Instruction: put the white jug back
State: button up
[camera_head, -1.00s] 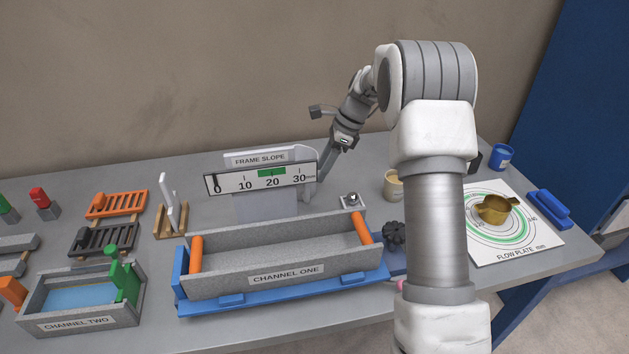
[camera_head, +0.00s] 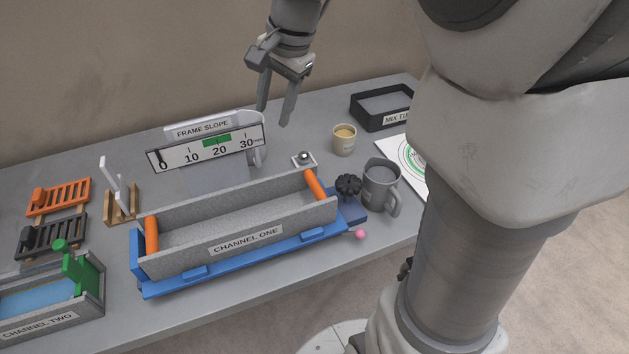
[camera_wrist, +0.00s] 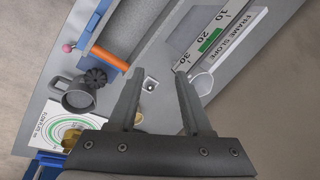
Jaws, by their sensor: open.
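The white jug (camera_head: 246,121) stands at the back of the table, mostly hidden behind the frame slope scale (camera_head: 208,147). Its rim and its handle, at the right end of the scale, show. Part of it also shows in the wrist view (camera_wrist: 202,84), beside the scale. My gripper (camera_head: 274,115) is open and empty, pointing down, above and a little right of the jug. In the wrist view its two fingers (camera_wrist: 158,75) are spread apart with nothing between them. The jug's base is hidden.
The channel one trough (camera_head: 235,230) lies in front of the scale. A beige cup (camera_head: 344,140), a grey mug (camera_head: 380,185) and a black mix tray (camera_head: 385,106) stand to the right. A small block with a ball (camera_head: 304,160) sits near the scale's right end.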

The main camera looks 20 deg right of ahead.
jog(key=s+n+t+h, duration=0.2)
jog(key=s+n, duration=0.9)
jog(key=s, duration=0.9)
jog(key=shift+a+f+t, duration=0.25)
jog(key=shift+t, duration=0.25)
